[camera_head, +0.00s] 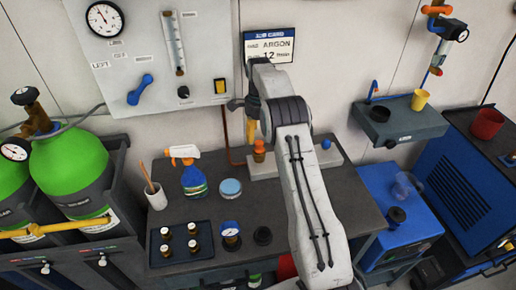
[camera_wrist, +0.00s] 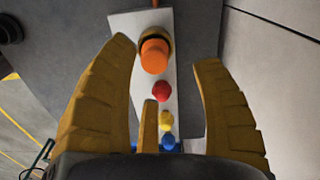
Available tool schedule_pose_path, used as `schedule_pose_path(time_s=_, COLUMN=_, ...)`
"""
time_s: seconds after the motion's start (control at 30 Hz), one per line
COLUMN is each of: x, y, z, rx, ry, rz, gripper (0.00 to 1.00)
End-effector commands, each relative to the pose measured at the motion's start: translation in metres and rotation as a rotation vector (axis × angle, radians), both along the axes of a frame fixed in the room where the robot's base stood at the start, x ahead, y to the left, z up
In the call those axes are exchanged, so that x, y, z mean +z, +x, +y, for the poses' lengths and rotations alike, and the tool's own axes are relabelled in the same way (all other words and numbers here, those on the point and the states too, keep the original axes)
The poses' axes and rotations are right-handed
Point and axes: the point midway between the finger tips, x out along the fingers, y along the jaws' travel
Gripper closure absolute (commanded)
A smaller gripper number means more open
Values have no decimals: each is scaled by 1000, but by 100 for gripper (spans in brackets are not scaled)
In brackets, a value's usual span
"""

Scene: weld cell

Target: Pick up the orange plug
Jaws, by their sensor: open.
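The orange plug (camera_wrist: 155,56) sits at one end of a pale strip (camera_wrist: 120,24) in the wrist view, in a dark-ringed seat. It also shows in the head view (camera_head: 259,150), below my gripper (camera_head: 252,106) near the back of the dark bench. In the wrist view my gripper (camera_wrist: 165,55) is open, its yellow fingers spread on either side of the strip. The plug lies near the fingertips, between them in the picture, and nothing is held. My arm hides part of the strip in the head view.
On the strip are a red knob (camera_wrist: 161,91), a yellow one (camera_wrist: 166,119) and a blue one (camera_wrist: 168,141). Left on the bench stand a spray bottle (camera_head: 192,177), a round tin (camera_head: 231,188) and a dark tray (camera_head: 166,262). The wall is close behind.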

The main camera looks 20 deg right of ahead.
Motion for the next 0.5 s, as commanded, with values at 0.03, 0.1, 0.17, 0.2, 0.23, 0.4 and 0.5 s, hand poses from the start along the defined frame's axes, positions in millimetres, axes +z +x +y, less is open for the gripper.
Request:
schedule_pose_path(time_s=0.03, x=-3, y=-1, z=0, rx=0, ry=0, rz=2, gripper=41)
schedule_pose_path(time_s=0.1, x=-6, y=-1, z=1, rx=1, ry=0, rz=1, gripper=41)
schedule_pose_path(time_s=0.17, x=-10, y=-2, z=1, rx=1, ry=0, rz=2, gripper=41)
schedule_pose_path(time_s=0.2, x=-13, y=-3, z=1, rx=1, ry=0, rz=3, gripper=41)
schedule_pose_path(time_s=0.23, x=-16, y=-4, z=2, rx=1, ry=1, rz=3, gripper=41)
schedule_pose_path(time_s=0.4, x=-34, y=-8, z=3, rx=2, ry=1, rz=3, gripper=41)
schedule_pose_path(time_s=0.5, x=-45, y=-7, z=3, rx=2, ry=1, rz=3, gripper=41)
